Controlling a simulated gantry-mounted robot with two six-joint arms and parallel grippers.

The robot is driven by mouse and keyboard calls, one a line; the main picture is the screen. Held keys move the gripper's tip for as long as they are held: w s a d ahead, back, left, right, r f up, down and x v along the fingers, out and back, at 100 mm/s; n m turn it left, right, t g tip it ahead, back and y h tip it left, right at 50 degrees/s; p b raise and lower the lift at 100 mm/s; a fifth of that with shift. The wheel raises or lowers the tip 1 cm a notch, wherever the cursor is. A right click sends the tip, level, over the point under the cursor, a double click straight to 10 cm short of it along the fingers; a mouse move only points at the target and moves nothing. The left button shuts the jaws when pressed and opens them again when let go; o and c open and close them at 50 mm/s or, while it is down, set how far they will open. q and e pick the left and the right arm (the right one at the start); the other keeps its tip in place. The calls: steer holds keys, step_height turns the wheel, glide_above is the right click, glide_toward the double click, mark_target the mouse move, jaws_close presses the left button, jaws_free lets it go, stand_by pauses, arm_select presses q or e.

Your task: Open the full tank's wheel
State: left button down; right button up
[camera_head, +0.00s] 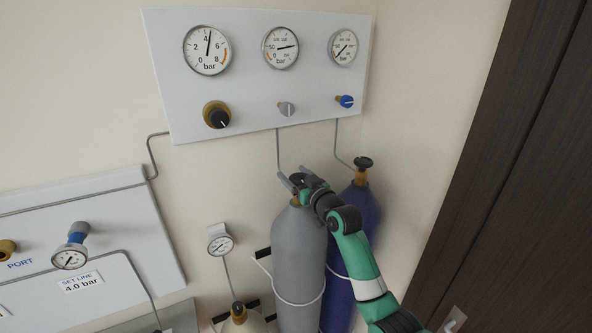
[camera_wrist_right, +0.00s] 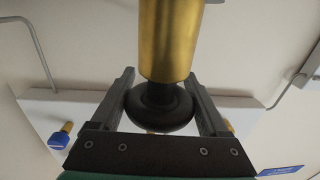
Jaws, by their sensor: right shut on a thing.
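The grey tank (camera_head: 298,262) stands upright below the wall panel, with a brass valve and a black wheel on top. In the right wrist view its black wheel (camera_wrist_right: 160,110) sits between the two fingers of my right gripper (camera_wrist_right: 160,80), below the brass valve body (camera_wrist_right: 168,40). My right gripper (camera_head: 293,175) is shut on that wheel, and in the head view it partly hides it. The blue tank (camera_head: 352,215) stands to the right with its own black wheel (camera_head: 363,163). The middle gauge (camera_head: 281,47) has its needle pointing right; the right gauge (camera_head: 343,46) has its needle pointing lower left. My left gripper is not in view.
The upper panel (camera_head: 250,105) also carries a left gauge (camera_head: 207,50) near 4 bar and several knobs. Thin pipes run down to the tanks. A lower-left panel (camera_head: 130,225) holds the set line gauge (camera_head: 70,258). A dark door (camera_head: 510,170) is at the right.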

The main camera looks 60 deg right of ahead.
steer(key=shift+w+a+f+n+t+y+b, duration=0.1)
steer(key=shift+a+n+t+y+b, duration=0.1)
steer(key=shift+n+t+y+b, duration=0.85)
steer(key=shift+g+y, duration=0.25)
steer(key=shift+g, duration=0.1)
steer(key=o, duration=1.2)
steer(key=shift+o, duration=0.2)
steer(key=v, duration=0.6)
steer(key=p+v, duration=0.4)
steer(key=v, duration=0.1)
steer(key=shift+s+a, duration=0.15)
steer(key=shift+s, duration=0.15)
